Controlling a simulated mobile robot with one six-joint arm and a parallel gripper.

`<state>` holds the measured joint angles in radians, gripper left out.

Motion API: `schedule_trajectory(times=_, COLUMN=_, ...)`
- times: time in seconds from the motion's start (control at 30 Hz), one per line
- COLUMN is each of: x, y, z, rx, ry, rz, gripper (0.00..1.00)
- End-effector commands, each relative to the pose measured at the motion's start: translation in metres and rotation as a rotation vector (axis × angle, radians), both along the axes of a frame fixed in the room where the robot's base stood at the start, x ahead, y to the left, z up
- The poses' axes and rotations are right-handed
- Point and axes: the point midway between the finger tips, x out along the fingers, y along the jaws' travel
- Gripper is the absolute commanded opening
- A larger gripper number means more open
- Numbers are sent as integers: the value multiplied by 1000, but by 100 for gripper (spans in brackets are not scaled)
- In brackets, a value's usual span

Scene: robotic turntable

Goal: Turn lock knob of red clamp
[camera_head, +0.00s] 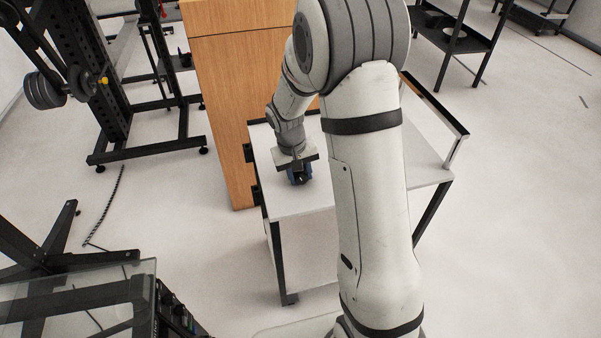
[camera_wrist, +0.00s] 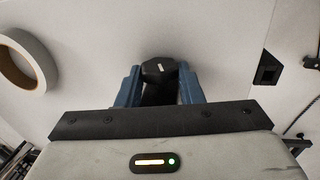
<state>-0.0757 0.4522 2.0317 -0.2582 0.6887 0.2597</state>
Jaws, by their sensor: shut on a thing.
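My gripper (camera_wrist: 159,80) is low over the white tabletop, with its two blue fingers on either side of a black, knob-like thing (camera_wrist: 158,68). The fingers are shut on this thing. It has a faceted dark head with a small light mark. In the head view my gripper (camera_head: 300,176) shows small near the left side of the white table (camera_head: 300,203). No red part of a clamp shows in either view, and I cannot tell whether the black thing belongs to one.
A white ring like a tape roll (camera_wrist: 42,60) lies left of my gripper in the wrist view. A wooden cabinet (camera_head: 225,95) stands behind the table at left. A black rack (camera_head: 115,90) stands farther left. The tabletop in front of my gripper is bare.

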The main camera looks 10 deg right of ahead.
Motion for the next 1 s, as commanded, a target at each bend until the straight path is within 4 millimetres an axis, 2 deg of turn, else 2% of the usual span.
schedule_trajectory(times=0.2, x=1, y=2, z=-3, rx=-93, ry=-6, rz=1, gripper=11)
schedule_trajectory(times=0.53, x=1, y=1, z=0, rx=-102, ry=-8, rz=-2, gripper=11)
schedule_trajectory(times=0.57, x=1, y=1, z=0, rx=-102, ry=-8, rz=-2, gripper=34)
schedule_trajectory(times=0.6, x=1, y=1, z=0, rx=-102, ry=-7, rz=-3, gripper=38)
schedule_trajectory(times=0.83, x=1, y=1, z=0, rx=-102, ry=-7, rz=-3, gripper=56)
schedule_trajectory(times=1.0, x=1, y=1, z=0, rx=-102, ry=-7, rz=-3, gripper=56)
